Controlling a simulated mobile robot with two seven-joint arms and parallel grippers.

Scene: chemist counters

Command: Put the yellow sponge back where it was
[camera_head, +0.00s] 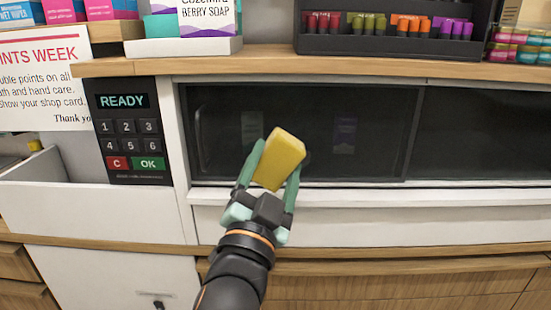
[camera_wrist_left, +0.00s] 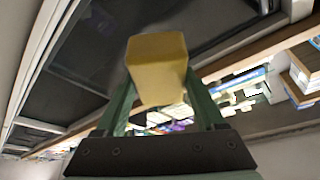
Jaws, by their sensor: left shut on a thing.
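The yellow sponge (camera_head: 280,159) is a small block held tilted between the two green fingers of my left gripper (camera_head: 268,170). In the left wrist view the sponge (camera_wrist_left: 158,65) stands out beyond the fingers of the gripper (camera_wrist_left: 160,105). The gripper is shut on it in front of the dark glass pane (camera_head: 375,130) of a cabinet. Whether the sponge touches the glass I cannot tell. My right gripper is in neither view.
A keypad reading READY (camera_head: 126,130) is left of the glass. An open white bin (camera_head: 95,212) is at lower left, with a small yellow thing (camera_head: 35,146) at its back. A wooden shelf (camera_head: 260,63) above holds soap boxes and a black rack (camera_head: 390,47).

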